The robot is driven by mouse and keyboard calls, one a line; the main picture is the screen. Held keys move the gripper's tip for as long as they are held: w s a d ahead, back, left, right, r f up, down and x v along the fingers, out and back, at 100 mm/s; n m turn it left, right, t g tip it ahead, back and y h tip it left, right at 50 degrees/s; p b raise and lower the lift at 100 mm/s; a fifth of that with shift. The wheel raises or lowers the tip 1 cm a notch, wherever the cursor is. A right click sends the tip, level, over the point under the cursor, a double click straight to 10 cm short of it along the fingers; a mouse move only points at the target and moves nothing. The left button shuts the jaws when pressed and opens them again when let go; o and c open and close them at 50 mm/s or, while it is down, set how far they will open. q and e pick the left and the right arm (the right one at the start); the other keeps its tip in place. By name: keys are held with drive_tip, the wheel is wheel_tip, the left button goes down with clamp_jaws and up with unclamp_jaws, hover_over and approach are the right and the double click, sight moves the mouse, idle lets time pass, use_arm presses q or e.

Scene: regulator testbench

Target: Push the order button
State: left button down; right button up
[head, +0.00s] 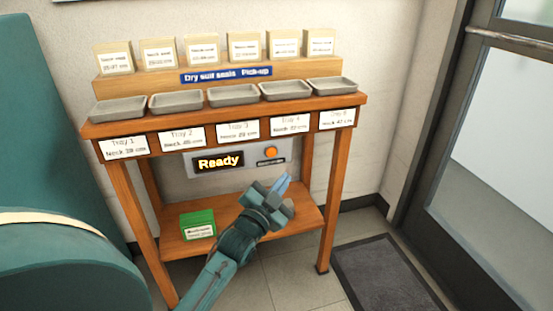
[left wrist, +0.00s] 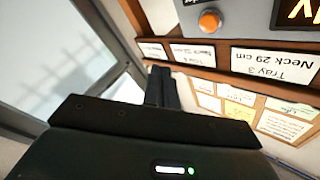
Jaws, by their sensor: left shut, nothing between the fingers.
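The orange round order button (head: 270,152) sits on a grey panel under the tabletop, right of a lit display (head: 218,162) reading "Ready". The button also shows in the left wrist view (left wrist: 209,21), near the top edge. My left gripper (head: 284,182) is shut and empty. In the head view its fingertips appear just below and right of the button, and I see a gap between them in the picture. In the left wrist view the shut fingers (left wrist: 161,88) appear below and left of the button. My right gripper is in neither view.
Several grey trays (head: 232,95) stand on the wooden table above labelled cards. A green box (head: 197,224) sits on the lower shelf, left of my forearm. A dark mat (head: 388,275) and a glass door (head: 500,130) are at the right.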

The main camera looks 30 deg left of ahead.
sight(271, 152)
use_arm(q)
drive_tip(key=shift+s, duration=0.15)
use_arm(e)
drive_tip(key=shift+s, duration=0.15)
use_arm(q)
drive_tip(key=shift+w+a+b, duration=0.9)
drive_tip(key=shift+w+a, duration=0.55)
drive_tip(key=shift+a, duration=0.25)
drive_tip(key=shift+w+a+b, duration=0.9)
drive_tip(key=shift+w+a, duration=0.55)
drive_tip(key=shift+a, duration=0.2)
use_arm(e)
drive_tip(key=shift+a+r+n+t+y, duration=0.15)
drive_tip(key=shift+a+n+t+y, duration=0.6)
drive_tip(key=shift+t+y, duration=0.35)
use_arm(q)
drive_tip(key=shift+w+a, duration=0.1)
drive_tip(key=shift+w+a, duration=0.15)
drive_tip(key=shift+a, duration=0.05)
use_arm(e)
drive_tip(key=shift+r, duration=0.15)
